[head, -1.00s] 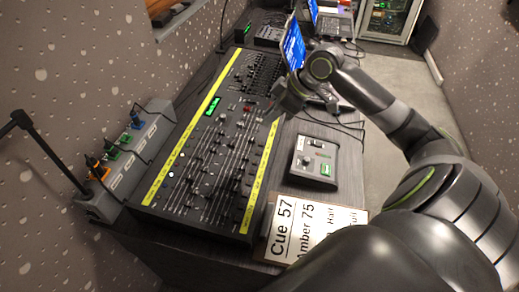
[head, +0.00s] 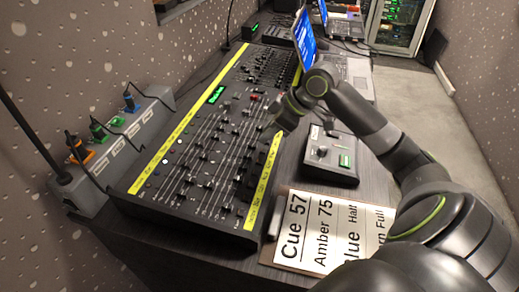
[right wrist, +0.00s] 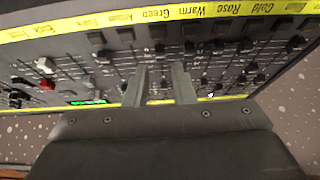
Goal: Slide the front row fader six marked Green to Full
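The lighting console (head: 200,150) lies on the desk with rows of faders between two yellow label strips. In the right wrist view, the Green label (right wrist: 158,14) is upside-down on the yellow strip, between Warm and another label. A dark button (right wrist: 157,33) lies below it, with a small dark cap (right wrist: 160,48) on the slots beyond; its exact setting is hard to read. My right gripper (right wrist: 160,68) has two fingers apart with nothing visible between them, over the fader slots in line with Green. The right gripper also shows in the head view (head: 286,115). My left gripper is out of view.
A cue card (head: 330,230) reading Cue 57 and Amber 75 lies at the desk's front right. A small control box (head: 330,160) sits right of the console. A tablet (head: 304,42) stands behind the gripper. A socket box (head: 115,145) is along the left wall.

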